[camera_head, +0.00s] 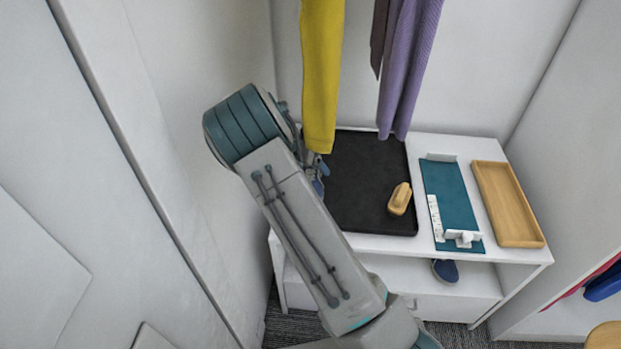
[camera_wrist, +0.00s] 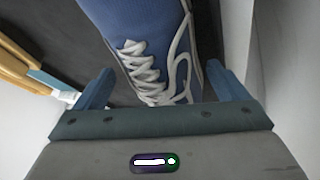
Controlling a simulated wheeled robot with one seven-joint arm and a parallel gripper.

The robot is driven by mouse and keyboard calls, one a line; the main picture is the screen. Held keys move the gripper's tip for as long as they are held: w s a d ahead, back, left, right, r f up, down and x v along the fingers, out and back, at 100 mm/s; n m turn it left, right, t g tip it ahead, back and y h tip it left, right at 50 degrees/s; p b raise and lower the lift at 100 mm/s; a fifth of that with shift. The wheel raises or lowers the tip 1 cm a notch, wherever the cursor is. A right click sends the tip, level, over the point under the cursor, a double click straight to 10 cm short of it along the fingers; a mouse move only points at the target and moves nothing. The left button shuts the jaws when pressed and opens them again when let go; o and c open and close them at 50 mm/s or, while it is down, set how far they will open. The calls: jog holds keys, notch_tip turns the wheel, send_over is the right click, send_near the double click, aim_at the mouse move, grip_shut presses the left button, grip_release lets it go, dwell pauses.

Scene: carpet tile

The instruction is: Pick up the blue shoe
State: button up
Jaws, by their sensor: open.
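A blue shoe (camera_wrist: 150,25) with white laces fills the middle of the wrist view, over the black mat. My gripper (camera_wrist: 160,78) is open, with one blue finger on each side of the shoe's laced part. The fingers look apart from the shoe, and its far end runs out of the picture. In the head view my arm hides most of the gripper and shoe; only small blue bits show beside it, and I cannot tell which they are. The toe of another dark blue shoe (camera_head: 445,270) shows on the shelf under the bench top.
The black mat (camera_head: 362,165) on the white bench holds a wooden brush (camera_head: 399,198). To its right are a teal mat (camera_head: 451,195) with white pieces and a wooden tray (camera_head: 510,205). Yellow (camera_head: 321,70) and purple (camera_head: 405,65) garments hang above. A wall stands close on the left.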

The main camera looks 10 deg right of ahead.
jog(key=c, duration=1.2)
jog(key=shift+r, duration=0.15)
